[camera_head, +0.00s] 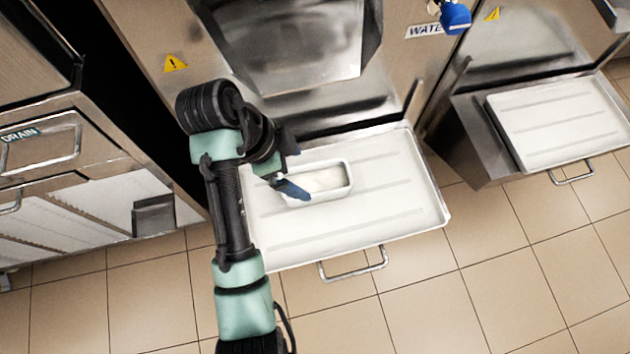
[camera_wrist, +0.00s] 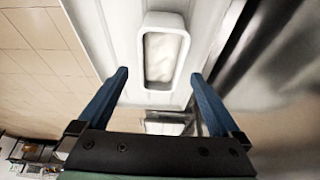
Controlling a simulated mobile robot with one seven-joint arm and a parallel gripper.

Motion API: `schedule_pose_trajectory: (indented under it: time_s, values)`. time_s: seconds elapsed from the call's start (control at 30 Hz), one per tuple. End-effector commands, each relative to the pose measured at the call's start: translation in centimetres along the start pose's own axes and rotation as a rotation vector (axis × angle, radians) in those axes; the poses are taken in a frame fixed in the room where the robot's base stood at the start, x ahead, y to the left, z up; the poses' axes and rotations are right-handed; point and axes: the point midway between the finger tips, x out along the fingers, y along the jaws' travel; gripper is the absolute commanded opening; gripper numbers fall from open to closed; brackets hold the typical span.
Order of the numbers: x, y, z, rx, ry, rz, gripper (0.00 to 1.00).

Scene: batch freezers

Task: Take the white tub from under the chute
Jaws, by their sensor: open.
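The white tub (camera_head: 328,181) is a small oblong container with pale contents. It stands on the white tray (camera_head: 400,215) below the steel chute (camera_head: 300,60) of the freezer. My gripper (camera_head: 290,187) is at the tub's left end in the head view, and part of the tub is hidden behind it. In the wrist view the tub (camera_wrist: 182,78) lies ahead, between the lines of my two blue fingers. My gripper (camera_wrist: 158,78) is open there, with a finger toward each side of the tub and gaps visible on both sides. I cannot tell how far the fingertips are from it.
The tray has a front handle (camera_head: 352,264) over the tiled floor (camera_head: 440,310). A second freezer's white tray (camera_head: 565,120) stands at the right. A steel unit with a drain label (camera_head: 40,145) is at the left. The tray's right part is clear.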

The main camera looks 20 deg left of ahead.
Motion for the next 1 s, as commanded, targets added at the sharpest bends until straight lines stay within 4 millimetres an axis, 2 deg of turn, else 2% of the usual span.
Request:
schedule_pose_trajectory:
  time_s: [0.03,0.1,0.37,0.63,0.77,0.97,1.0]
  values:
    - [1.5,0.1,0.1,-0.001,-0.001,0.005,1.0]
    - [2.6,0.1,0.1,-0.002,-0.001,0.003,1.0]
    - [4.6,0.0,0.0,-0.003,0.0,0.0,1.0]
    - [8.5,-0.1,-0.1,-0.003,0.0,0.002,1.0]
    - [9.2,-0.1,-0.1,-0.004,0.0,-0.001,1.0]
    - [9.2,-0.1,-0.2,-0.004,0.0,-0.002,1.0]
    - [9.2,-0.1,-0.2,-0.004,0.0,-0.002,0.96]
